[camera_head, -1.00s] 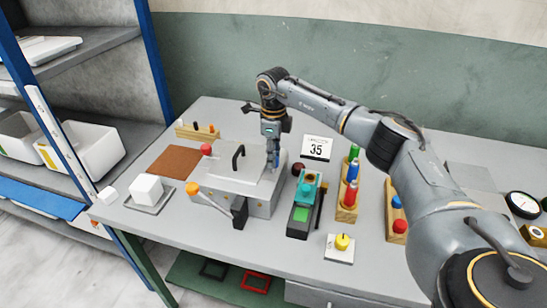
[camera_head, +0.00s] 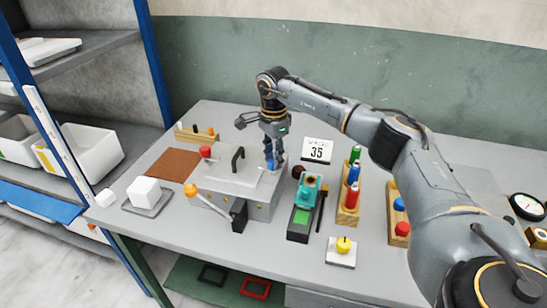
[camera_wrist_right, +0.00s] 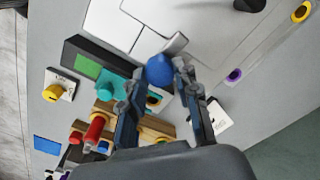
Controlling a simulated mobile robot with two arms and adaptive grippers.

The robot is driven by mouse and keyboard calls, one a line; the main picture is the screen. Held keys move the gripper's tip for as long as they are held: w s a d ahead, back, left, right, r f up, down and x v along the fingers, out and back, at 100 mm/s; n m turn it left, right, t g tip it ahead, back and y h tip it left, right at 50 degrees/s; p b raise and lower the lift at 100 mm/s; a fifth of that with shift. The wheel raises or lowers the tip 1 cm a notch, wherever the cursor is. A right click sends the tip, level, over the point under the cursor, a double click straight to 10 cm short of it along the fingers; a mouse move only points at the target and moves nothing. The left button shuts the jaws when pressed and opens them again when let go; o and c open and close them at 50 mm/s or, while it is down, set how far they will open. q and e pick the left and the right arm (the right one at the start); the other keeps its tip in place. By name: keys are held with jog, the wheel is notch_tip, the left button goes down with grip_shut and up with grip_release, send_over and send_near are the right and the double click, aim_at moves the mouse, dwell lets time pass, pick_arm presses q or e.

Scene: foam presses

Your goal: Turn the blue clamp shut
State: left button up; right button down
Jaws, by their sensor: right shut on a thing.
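The blue clamp (camera_wrist_right: 160,70) shows as a rounded blue knob between the fingertips in the right wrist view. A grey arm or tab (camera_wrist_right: 174,44) lies beside it. The clamp sits at the right rear of the grey press-like box (camera_head: 262,207), which has a white top plate. My right gripper (camera_head: 274,163) points down over that corner and is shut on the clamp. In the head view the fingers mostly hide the clamp. My left gripper is not in view.
A black handle (camera_head: 237,158) stands on the plate, and an orange-knobbed lever (camera_head: 191,190) projects at its front left.

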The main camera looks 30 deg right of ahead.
jog(key=shift+n, duration=0.6)
jog(key=c, duration=1)
grip_release()
jog(key=shift+r, duration=0.1)
notch_tip(320, 180, up, 12)
jog(key=shift+f, duration=0.1)
